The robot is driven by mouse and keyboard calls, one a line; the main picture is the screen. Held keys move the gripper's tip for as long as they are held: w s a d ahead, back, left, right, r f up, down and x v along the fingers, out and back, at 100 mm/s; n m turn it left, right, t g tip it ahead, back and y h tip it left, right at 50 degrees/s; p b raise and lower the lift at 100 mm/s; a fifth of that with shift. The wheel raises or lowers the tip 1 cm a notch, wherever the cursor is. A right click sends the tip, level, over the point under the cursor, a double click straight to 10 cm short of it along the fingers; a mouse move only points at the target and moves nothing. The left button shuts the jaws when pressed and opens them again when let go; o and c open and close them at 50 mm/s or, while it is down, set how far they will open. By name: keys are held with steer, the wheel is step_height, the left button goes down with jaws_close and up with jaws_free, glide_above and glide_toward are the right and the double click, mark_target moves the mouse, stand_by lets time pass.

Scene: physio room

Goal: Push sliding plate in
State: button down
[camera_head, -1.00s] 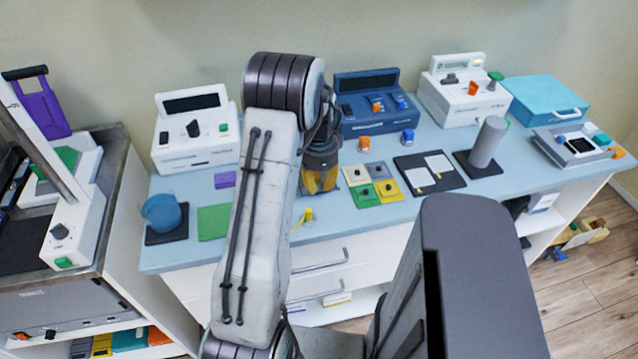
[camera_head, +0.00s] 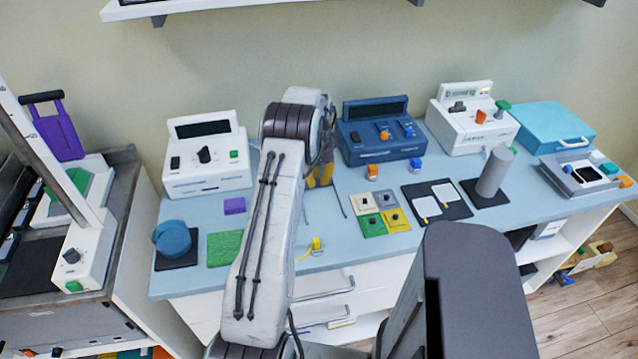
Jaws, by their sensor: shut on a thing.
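My gripper (camera_head: 320,174) shows only in part behind my forearm, low over the back middle of the counter, just left of the dark blue console. Its yellow fingers are close together. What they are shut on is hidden. Two thin dark lines (camera_head: 341,203) run on the counter in front of the fingers. I cannot make out a sliding plate for certain; my arm covers much of this spot. A small yellow piece (camera_head: 315,245) sits at the counter's front edge, below the gripper.
The blue counter (camera_head: 385,258) holds a white console (camera_head: 205,155) at left, a dark blue console (camera_head: 378,130), a white console (camera_head: 470,118), small coloured tiles (camera_head: 380,212) and a grey cylinder (camera_head: 494,172). A white shelf (camera_head: 200,6) hangs above.

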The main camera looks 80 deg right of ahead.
steer(key=shift+w+d, duration=0.1)
steer(key=shift+d, duration=0.2)
steer(key=shift+r, duration=0.1)
steer(key=c, duration=1.1)
jaws_free()
steer(key=shift+w+d, duration=0.1)
step_height(320, 180, up, 12)
steer(key=shift+f, duration=0.1)
